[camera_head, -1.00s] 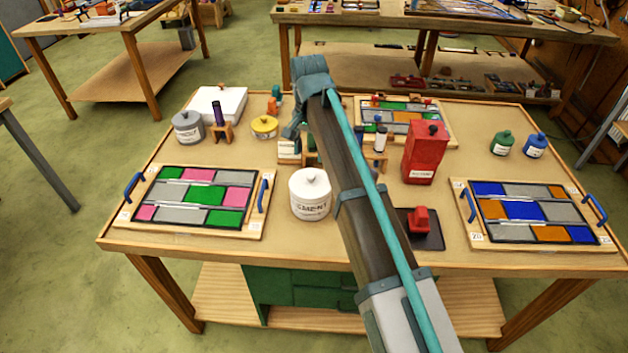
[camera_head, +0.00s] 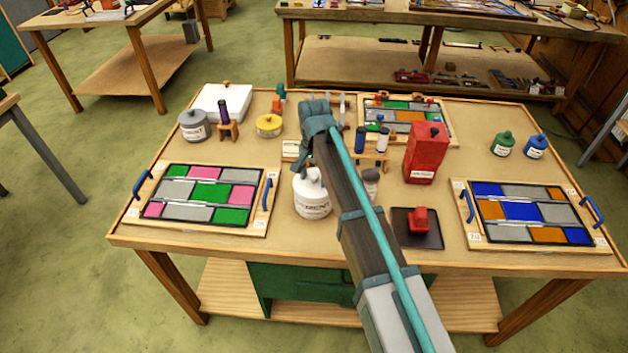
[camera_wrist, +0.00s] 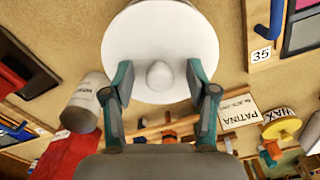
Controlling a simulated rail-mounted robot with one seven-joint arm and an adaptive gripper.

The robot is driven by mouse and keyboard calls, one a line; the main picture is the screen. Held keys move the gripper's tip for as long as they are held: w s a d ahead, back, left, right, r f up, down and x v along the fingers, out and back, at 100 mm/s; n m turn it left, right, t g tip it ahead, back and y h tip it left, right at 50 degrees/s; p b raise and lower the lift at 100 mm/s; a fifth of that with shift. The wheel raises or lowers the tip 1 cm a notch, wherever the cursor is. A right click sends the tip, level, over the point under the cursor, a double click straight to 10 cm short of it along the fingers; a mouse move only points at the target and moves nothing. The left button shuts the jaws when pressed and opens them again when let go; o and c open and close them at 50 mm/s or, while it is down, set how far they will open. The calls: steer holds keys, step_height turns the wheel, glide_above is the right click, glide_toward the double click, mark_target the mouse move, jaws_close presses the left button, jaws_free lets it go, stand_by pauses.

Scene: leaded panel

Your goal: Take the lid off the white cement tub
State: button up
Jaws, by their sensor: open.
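The white cement tub (camera_head: 312,203) stands upright on the workbench, left of my arm in the head view, with dark lettering on its side. Its round white lid (camera_wrist: 150,35) is on, and the lid's knob (camera_wrist: 160,76) shows in the wrist view. My gripper (camera_wrist: 159,68) is open and empty, with one teal-tipped finger on each side of the knob, apart from it. In the head view my gripper (camera_head: 301,168) is just above the tub and hides part of its top.
A pink-and-green panel (camera_head: 207,194) lies left of the tub. A red box (camera_head: 425,153), a dark tray with a red block (camera_head: 419,220) and a blue-and-orange panel (camera_head: 527,211) stand to the right. A grey can (camera_wrist: 90,103) is near the gripper.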

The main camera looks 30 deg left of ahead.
steer(key=shift+f, duration=0.1)
jaws_close()
stand_by(0.5)
